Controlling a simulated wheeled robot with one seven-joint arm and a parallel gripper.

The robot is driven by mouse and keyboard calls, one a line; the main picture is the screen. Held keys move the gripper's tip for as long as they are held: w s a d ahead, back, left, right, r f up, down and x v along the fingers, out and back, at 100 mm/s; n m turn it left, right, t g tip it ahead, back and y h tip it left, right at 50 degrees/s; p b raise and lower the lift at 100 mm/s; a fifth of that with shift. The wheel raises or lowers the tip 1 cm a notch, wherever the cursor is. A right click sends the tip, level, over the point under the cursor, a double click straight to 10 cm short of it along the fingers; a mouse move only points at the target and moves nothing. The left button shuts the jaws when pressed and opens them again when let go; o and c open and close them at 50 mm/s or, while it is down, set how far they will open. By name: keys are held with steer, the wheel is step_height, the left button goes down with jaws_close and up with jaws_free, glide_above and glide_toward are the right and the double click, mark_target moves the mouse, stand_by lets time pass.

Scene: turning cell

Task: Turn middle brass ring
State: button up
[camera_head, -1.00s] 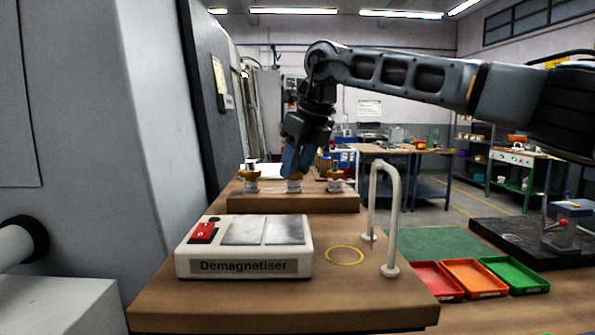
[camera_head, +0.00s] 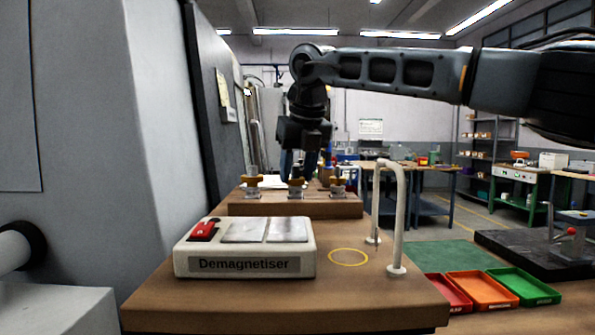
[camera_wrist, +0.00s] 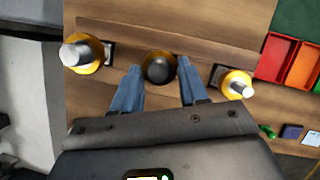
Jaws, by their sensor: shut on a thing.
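Three brass rings stand in a row on a raised wooden block on the bench. The middle brass ring (camera_head: 296,184) sits under my gripper (camera_head: 298,168). In the wrist view the middle ring (camera_wrist: 159,52) shows as a thin gold rim around a dark round top. My gripper (camera_wrist: 159,75) has its blue fingers on either side of that ring, shut on it. The left brass ring (camera_head: 252,181) and right brass ring (camera_head: 338,183) stand apart from the fingers, with pale metal tops. The finger contact is partly hidden.
A demagnetiser (camera_head: 245,247) with a red switch sits nearer on the bench. A pale bent tube (camera_head: 398,220) stands to its right, beside a yellow circle (camera_head: 348,257). Red, orange and green trays (camera_head: 482,289) lie at right. A grey machine wall (camera_head: 100,130) borders the left.

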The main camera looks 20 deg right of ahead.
steer(key=shift+r, duration=0.1)
steer(key=o, duration=1.1)
steer(key=shift+c, duration=0.2)
steer(key=b+v, duration=0.1)
steer(key=v, duration=0.6)
steer(key=shift+s+r, duration=0.2)
steer(key=shift+r, duration=0.1)
